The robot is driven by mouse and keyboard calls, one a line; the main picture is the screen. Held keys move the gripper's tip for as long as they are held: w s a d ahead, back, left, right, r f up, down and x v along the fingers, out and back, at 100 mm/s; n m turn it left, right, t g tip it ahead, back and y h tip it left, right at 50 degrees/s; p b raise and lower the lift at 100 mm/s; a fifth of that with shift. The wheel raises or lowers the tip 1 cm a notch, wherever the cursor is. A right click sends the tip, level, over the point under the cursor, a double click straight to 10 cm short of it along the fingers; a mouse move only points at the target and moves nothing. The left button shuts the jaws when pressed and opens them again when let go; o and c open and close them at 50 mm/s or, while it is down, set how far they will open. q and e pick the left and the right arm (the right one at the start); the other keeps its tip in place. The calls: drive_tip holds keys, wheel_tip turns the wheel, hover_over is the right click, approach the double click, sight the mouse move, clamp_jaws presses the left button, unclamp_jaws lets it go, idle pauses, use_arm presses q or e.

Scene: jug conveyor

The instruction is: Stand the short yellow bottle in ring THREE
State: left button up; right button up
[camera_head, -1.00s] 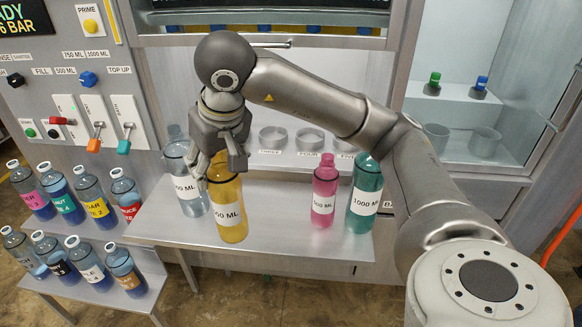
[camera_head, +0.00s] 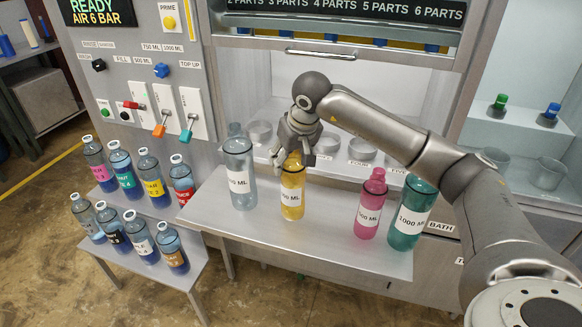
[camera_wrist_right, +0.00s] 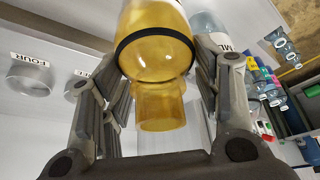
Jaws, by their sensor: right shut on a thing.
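The short yellow bottle (camera_head: 292,195) is upright, with a white label partly reading "50 ML". My right gripper (camera_head: 297,154) is shut on its upper part from above. In the right wrist view the bottle's neck and shoulder (camera_wrist_right: 160,75) sit between the fingers (camera_wrist_right: 165,95). I cannot tell whether its base touches the bench. Ring THREE (camera_head: 328,142) seems to be the clear ring just right of and behind the gripper; its label is small. In the wrist view a partly hidden ring (camera_wrist_right: 76,89) sits beside ring FOUR (camera_wrist_right: 28,75). My left gripper is out of view.
On the bench (camera_head: 320,237) a tall clear bottle (camera_head: 239,175) stands left of the yellow one; a pink bottle (camera_head: 370,205) and a teal bottle (camera_head: 411,212) stand to the right. Another ring (camera_head: 260,132) is behind.

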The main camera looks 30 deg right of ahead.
drive_tip(key=shift+w+d+f, duration=0.15)
drive_tip(key=shift+w+f, duration=0.1)
drive_tip(key=shift+f, duration=0.1)
drive_tip(key=shift+w+d+f+p, duration=0.1)
drive_tip(key=shift+f+p, duration=0.6)
drive_tip(key=shift+f, duration=0.95)
drive_tip(key=shift+f, duration=0.2)
drive_tip(key=o, duration=0.9)
drive_tip(key=shift+c, duration=0.2)
drive_tip(key=shift+r, duration=0.15)
